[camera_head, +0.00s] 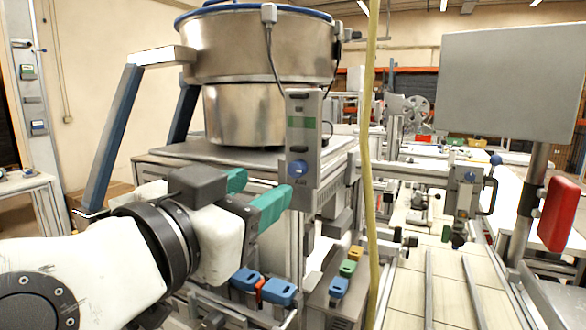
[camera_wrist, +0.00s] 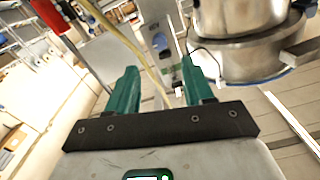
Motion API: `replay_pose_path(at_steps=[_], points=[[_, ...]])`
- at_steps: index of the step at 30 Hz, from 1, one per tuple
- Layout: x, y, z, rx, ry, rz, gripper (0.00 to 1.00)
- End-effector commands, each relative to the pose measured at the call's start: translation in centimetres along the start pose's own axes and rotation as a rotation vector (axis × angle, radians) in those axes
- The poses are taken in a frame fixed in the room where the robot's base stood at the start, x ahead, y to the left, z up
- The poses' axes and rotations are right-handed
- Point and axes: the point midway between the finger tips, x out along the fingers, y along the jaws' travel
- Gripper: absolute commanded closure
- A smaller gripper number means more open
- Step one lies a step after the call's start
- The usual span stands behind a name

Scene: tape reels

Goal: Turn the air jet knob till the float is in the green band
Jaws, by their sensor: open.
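A grey upright panel (camera_head: 303,105) marked "AIR" stands in front of the large metal bowl in the head view. A blue knob (camera_head: 297,169) sits low on it, and a green band (camera_head: 301,122) is higher up. A small dark mark lies below the green band; I cannot tell whether it is the float. My gripper (camera_head: 262,184), with teal fingers, is open and empty, left of the knob and apart from it in the picture.
The metal bowl (camera_head: 260,50) stands behind the panel. A yellow upright hose or pole (camera_head: 370,130) is just to its right. Blue, green and yellow blocks (camera_head: 348,267) lie below. A grey screen (camera_head: 510,85) and a red box (camera_head: 558,214) are at the right.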

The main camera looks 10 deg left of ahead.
Motion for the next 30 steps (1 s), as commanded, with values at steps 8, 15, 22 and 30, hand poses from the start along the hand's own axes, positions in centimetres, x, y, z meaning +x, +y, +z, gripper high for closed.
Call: replay_pose_path(at_steps=[8, 15, 22, 30], points=[[5.2, 0.0, -0.2, 0.0, -0.001, 0.002, 0.48], [8.0, 0.0, -0.1, -0.002, 0.0, 0.001, 0.48], [8.7, 0.0, 0.0, 0.0, -0.001, 0.0, 0.48], [8.7, 0.0, 0.0, 0.0, -0.001, 0.0, 0.58]])
